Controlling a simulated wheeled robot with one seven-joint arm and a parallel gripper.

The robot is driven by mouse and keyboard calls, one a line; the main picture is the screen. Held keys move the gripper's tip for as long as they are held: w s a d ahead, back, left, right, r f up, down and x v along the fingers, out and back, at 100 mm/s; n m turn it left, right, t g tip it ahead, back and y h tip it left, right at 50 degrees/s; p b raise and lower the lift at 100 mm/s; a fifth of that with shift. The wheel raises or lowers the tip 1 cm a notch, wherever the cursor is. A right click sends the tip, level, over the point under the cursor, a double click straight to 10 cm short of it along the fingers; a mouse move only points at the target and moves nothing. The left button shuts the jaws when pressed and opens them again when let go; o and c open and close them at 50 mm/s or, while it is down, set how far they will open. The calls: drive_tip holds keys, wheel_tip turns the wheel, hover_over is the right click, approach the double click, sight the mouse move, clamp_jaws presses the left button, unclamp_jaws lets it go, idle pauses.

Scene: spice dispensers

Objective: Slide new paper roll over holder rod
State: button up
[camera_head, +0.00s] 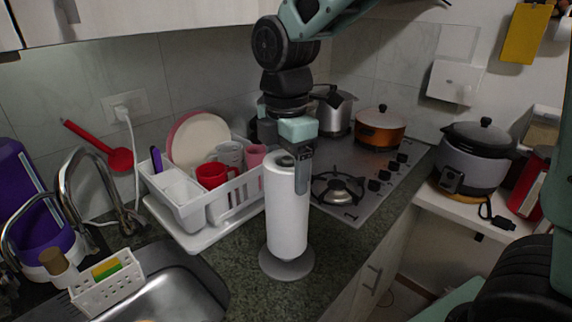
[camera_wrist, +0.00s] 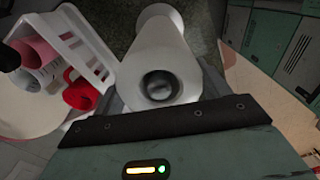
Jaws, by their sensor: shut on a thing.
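The white paper roll (camera_head: 287,210) stands upright on the counter, around the holder's rod position. The holder's round grey base (camera_head: 286,264) shows below it; I cannot tell whether the roll touches the base. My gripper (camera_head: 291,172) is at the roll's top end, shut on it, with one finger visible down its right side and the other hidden. In the wrist view, the roll (camera_wrist: 158,55) lies between the fingers, its dark core opening facing the camera. A grey round shape, likely the rod's tip (camera_wrist: 160,87), shows inside the core. The rest of the rod is hidden.
A white dish rack (camera_head: 215,205) with plates and a red mug (camera_head: 212,175) stands close on the left. The sink (camera_head: 165,290) is at front left. The stove (camera_head: 350,185) with pots is to the right. The counter's front edge is near the base.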

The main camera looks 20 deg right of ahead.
drive_tip(key=shift+f+b, duration=1.15)
drive_tip(key=shift+f, duration=0.8)
drive_tip(key=shift+r, duration=0.1)
drive_tip(key=o, duration=1.4)
wheel_tip(320, 180, up, 17)
drive_tip(key=shift+r, duration=0.2)
drive_tip(key=shift+a+f, duration=0.1)
